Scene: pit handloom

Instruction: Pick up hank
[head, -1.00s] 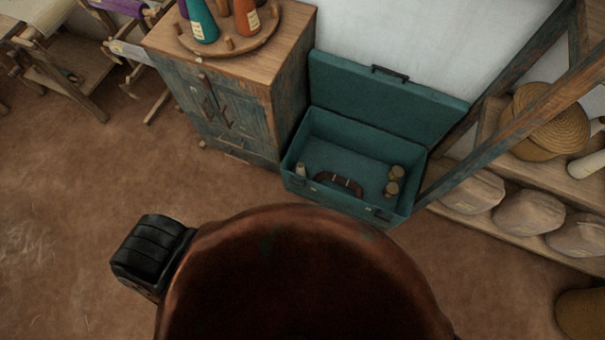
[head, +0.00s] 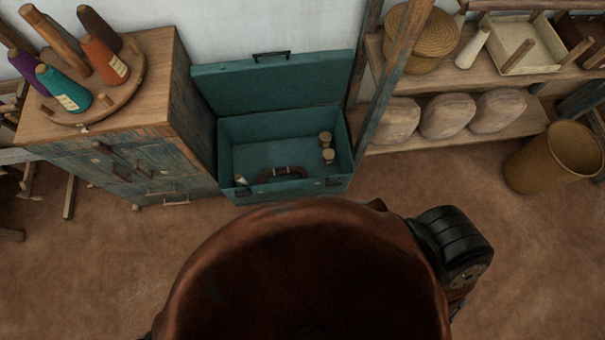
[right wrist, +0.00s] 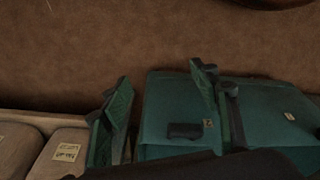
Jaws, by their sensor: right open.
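I cannot make out a hank for certain in either view. My right gripper (right wrist: 162,78) shows in the right wrist view, open, its two green-faced fingers apart with nothing between them. Behind the fingers is the teal case (right wrist: 168,106), which also stands open on the floor in the head view (head: 232,187). It holds a few small spools (head: 327,147) and a dark curved handle-like item (head: 283,173). Neither gripper shows in the head view. My left gripper is in no view.
A worn wooden cabinet (head: 150,165) stands left of the case, with several yarn cones (head: 65,92) on a round board. To the right, a shelf (head: 480,145) carries tagged sack-like bundles (head: 447,117) and a lidded basket (head: 407,42). A tall basket (head: 550,160) stands far right.

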